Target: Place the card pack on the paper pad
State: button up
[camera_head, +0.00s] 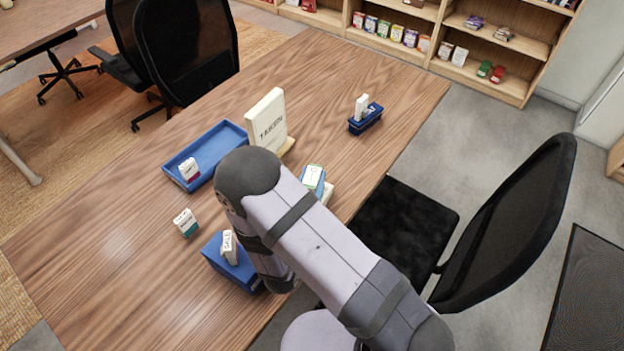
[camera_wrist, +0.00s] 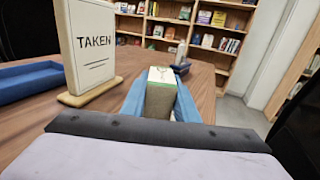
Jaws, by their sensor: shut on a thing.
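My gripper (camera_wrist: 160,100) is shut on a card pack with a white top and a green band (camera_wrist: 162,77), between its two blue fingers. In the head view the held card pack (camera_head: 313,174) shows just past my arm, over the right side of the table. A pale edge (camera_head: 328,193) shows beside and below the fingers; it may be the paper pad, but my arm and gripper hide most of it. I cannot tell whether the pack touches it.
A sign (camera_head: 266,122) stands on the wooden table (camera_head: 130,215) left of the gripper. A blue tray (camera_head: 222,140) holds a small pack (camera_head: 188,169). Another pack (camera_head: 186,222) stands nearby. The far table is clear.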

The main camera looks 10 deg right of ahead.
jog(key=shift+f, duration=0.1)
jog(key=shift+f, duration=0.15)
jog(key=o, duration=1.1)
jog(key=shift+r, duration=0.2)
jog(key=shift+s, duration=0.1)
jog(key=b+v, duration=0.1)
jog(key=v, duration=0.4)
jog(key=shift+a+r, duration=0.1)
notch_tip(320, 180, up, 5)
jog(key=shift+f, duration=0.1)
jog(key=shift+r, duration=1)
